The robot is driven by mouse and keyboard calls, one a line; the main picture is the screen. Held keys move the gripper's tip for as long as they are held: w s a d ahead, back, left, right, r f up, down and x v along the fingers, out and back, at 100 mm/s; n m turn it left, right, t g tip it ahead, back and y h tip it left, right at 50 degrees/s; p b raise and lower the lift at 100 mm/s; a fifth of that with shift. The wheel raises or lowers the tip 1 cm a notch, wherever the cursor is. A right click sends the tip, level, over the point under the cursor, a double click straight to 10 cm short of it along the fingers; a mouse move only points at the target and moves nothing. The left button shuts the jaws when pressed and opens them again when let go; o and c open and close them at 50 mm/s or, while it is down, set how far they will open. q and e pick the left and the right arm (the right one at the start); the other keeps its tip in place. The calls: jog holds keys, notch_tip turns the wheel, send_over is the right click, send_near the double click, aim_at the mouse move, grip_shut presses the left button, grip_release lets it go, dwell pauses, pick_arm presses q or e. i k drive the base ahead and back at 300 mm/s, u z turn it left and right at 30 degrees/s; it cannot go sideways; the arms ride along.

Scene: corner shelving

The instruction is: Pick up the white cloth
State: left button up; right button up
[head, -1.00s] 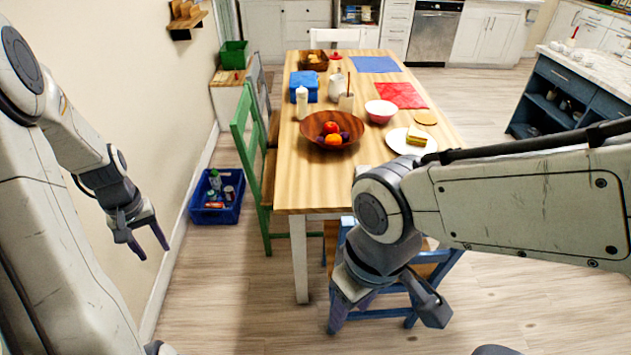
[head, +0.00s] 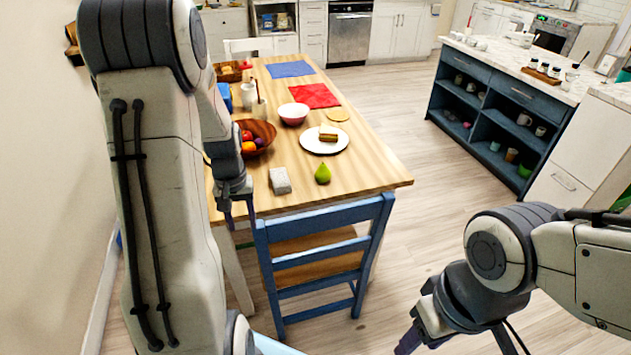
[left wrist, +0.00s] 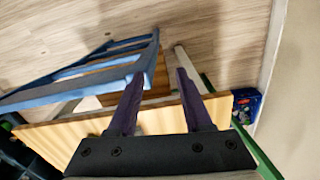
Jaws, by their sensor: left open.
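A small greyish-white folded thing, which looks like the white cloth (head: 280,180), lies on the wooden table (head: 375,172) near its front edge. My left gripper (head: 238,212) is just left of the cloth, pointing down by the table's front left corner, and is not touching it. In the left wrist view the left gripper (left wrist: 160,78) has its two purple fingers apart with nothing between them; the cloth does not show there. My right gripper (head: 420,335) is low at the bottom, away from the table and partly cut off.
A green pear (head: 323,173) is right of the cloth, with a sandwich plate (head: 340,143) behind. A wooden fruit bowl (head: 265,132) is partly hidden by my left arm. A blue chair (head: 322,215) stands against the table's front. Floor to the right is clear.

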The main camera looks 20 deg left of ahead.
aim_at(281, 183)
jog(key=i, duration=1.15)
jog(key=u, duration=0.25)
